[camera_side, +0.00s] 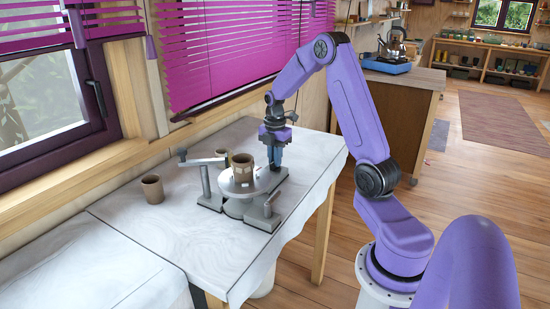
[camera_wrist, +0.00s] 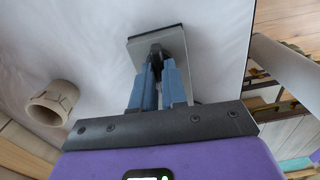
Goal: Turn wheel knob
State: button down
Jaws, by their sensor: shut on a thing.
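A grey metal fixture with a round disc (camera_side: 240,184) stands on the white-covered table (camera_side: 160,240), and a brown cup (camera_side: 242,166) sits on the disc. My gripper (camera_side: 275,166) points down at the right rear of the disc. In the wrist view its blue fingers (camera_wrist: 157,68) are shut on a small dark knob (camera_wrist: 155,49) above a grey plate (camera_wrist: 163,43). The fingers cover most of the knob, so I cannot tell its shape or how far it is turned. In the side view the knob is hidden by my gripper.
A metal arm (camera_side: 203,162) on a post rises at the fixture's left. The window wall borders the table; its near part is clear.

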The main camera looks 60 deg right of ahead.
jog(key=m, duration=3.7)
jog(key=shift+m, duration=0.4)
